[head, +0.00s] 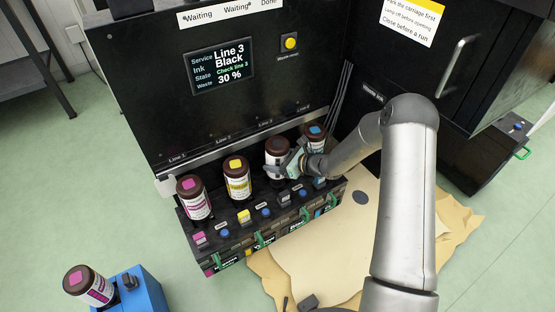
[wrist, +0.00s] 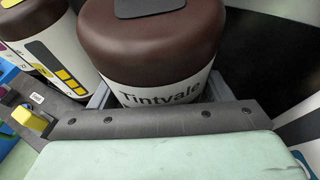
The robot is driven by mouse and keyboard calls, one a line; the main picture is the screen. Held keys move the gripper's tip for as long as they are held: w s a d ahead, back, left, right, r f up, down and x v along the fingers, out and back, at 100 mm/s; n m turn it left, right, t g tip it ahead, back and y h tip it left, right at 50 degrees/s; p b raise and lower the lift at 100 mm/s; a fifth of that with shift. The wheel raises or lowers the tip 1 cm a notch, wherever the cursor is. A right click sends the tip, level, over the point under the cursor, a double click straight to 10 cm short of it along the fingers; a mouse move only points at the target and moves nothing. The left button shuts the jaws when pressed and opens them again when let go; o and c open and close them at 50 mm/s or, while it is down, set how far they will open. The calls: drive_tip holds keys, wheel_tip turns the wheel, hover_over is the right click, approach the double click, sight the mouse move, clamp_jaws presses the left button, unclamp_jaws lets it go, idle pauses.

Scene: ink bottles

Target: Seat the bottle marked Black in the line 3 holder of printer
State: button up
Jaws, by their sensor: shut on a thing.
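The bottle marked Black (head: 277,151) has a brown cap with a dark square on top and a white label. It stands upright at the third place from the left in the printer's (head: 140,100) holder row. My gripper (head: 284,166) is shut around it, coming from the right. In the wrist view the jaws (wrist: 155,118) lie around the bottle (wrist: 155,50), whose label reads "Tintvale". Its base and the line 3 holder are hidden, so I cannot tell how deep it sits. The screen (head: 219,66) reads Line 3, Black, "Check line 3", 30 %.
Magenta (head: 193,199) and yellow (head: 237,178) bottles stand left of it, a cyan-marked one (head: 315,135) close on its right. Coloured blocks line the row's front. Cardboard lies on the floor.

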drive_tip(key=shift+f, duration=0.1)
idle(0.3)
drive_tip(key=shift+f+b, duration=0.3)
drive_tip(key=shift+b, duration=0.05)
drive_tip(key=o, duration=1.4)
drive_tip(key=p+v, duration=0.5)
drive_tip(key=v, duration=1.2)
drive_tip(key=shift+r, duration=0.15)
